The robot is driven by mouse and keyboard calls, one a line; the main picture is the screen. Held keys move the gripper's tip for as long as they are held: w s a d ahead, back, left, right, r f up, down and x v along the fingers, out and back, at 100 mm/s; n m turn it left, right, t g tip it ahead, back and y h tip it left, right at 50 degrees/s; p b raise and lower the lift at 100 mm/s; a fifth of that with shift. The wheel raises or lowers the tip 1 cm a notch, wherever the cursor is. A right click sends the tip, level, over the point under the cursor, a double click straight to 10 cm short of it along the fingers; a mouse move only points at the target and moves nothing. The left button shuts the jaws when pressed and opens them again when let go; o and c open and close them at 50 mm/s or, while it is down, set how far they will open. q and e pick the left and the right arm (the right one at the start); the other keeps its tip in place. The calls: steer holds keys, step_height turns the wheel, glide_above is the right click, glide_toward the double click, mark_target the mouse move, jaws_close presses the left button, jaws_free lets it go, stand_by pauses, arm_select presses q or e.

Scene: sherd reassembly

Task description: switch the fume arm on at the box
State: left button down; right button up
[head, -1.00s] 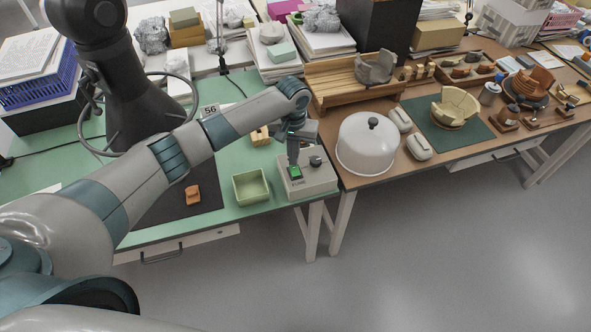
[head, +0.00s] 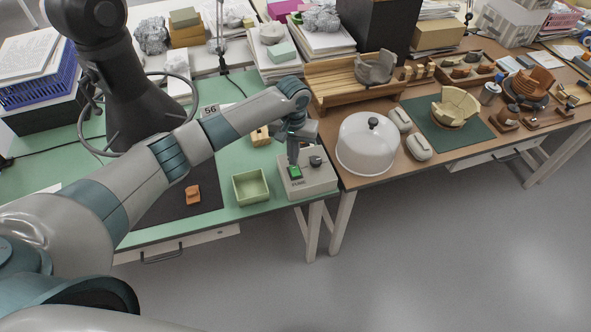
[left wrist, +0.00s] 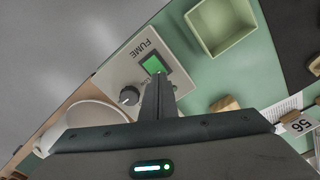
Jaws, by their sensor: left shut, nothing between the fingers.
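The fume box (head: 314,180) is a pale box at the front right corner of the green table, with a green rocker switch (head: 295,173) and a dark round knob (head: 315,161) on top. In the left wrist view the box (left wrist: 122,70) reads "FUME", with the lit green switch (left wrist: 153,63) and the knob (left wrist: 129,96). My left gripper (head: 293,163) is shut and empty, pointing down at the switch. In the left wrist view its fingertips (left wrist: 158,78) are at the switch's edge; I cannot tell whether they touch it. My right gripper is not in view.
A green tray (head: 251,187) stands left of the box, and a clear dome (head: 367,145) stands right of it on the brown table. An orange sherd (head: 192,195) lies on a dark mat. The dark fume arm (head: 140,95) rises at the left.

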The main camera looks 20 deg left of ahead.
arm_select(q)
steer(key=shift+f, duration=0.9)
stand_by(0.7)
step_height(320, 180, up, 7)
steer(key=p, duration=0.7)
steer(key=shift+p, duration=0.3)
stand_by(0.7)
